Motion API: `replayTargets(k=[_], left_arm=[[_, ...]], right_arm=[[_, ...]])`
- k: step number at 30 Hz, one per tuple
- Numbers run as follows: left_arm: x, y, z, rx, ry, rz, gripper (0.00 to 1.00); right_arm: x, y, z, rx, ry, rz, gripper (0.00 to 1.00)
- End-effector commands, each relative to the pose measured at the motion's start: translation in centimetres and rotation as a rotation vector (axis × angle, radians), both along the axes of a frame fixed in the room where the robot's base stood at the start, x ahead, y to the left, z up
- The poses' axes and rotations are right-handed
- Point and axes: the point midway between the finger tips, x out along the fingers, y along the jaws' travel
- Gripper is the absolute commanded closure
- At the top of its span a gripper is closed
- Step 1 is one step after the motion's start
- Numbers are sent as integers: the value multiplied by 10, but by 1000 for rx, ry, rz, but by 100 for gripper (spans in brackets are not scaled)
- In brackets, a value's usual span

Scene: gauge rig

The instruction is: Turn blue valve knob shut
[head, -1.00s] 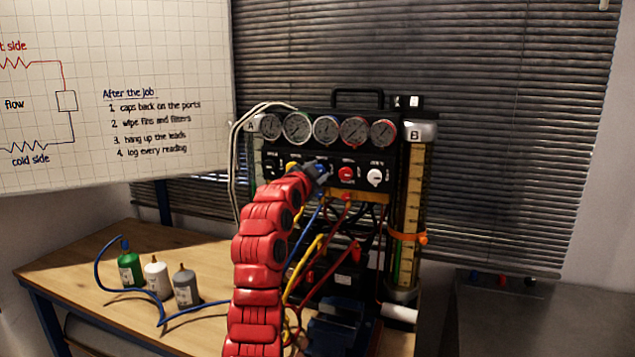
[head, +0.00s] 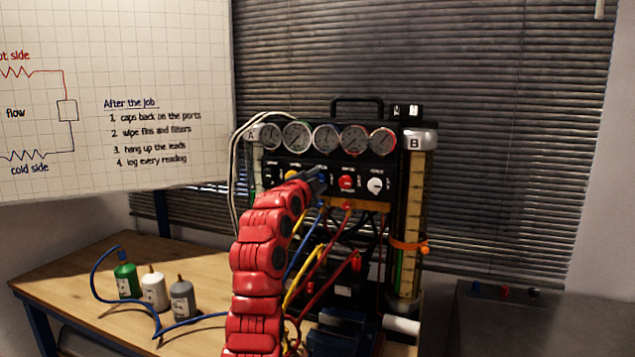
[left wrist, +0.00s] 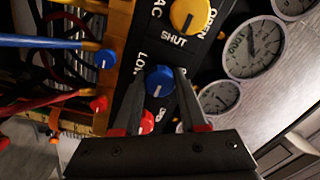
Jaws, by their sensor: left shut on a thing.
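The blue valve knob (left wrist: 159,80) is on the black panel in the left wrist view, with a white mark on its face. My left gripper (left wrist: 160,84) has one finger on each side of it and is shut on it. In the head view my left gripper (head: 319,178) reaches the panel below the gauges, and it mostly hides the blue knob there. The word beginning "LO" stands beside the knob, partly hidden. My right gripper is in no view.
A yellow knob (left wrist: 190,13) marked OPEN and SHUT is close by. The red knob (head: 345,182) and white knob (head: 376,185) are to the right. Gauges (head: 326,138) line the top. Coloured hoses hang below. Several bottles (head: 154,288) stand on the bench at left.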

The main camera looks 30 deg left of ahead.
Motion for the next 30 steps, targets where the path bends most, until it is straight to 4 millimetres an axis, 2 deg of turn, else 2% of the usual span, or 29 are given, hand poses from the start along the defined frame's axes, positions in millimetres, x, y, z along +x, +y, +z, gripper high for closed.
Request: replayTargets(k=[5, 6, 11, 23, 26, 30], left_arm=[[0, 0, 0, 0, 0, 0, 100], [0, 0, 0, 0, 0, 0, 56], [0, 0, 0, 0, 0, 0, 28], [-5, -1, 0, -1, -2, 1, 28], [-14, -2, -3, -3, 2, 1, 28], [-35, -7, -2, 1, -1, 3, 28]], right_arm=[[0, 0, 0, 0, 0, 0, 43], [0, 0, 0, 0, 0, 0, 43], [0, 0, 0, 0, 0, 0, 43], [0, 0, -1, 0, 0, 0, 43], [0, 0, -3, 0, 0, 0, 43], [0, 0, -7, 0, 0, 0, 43]])
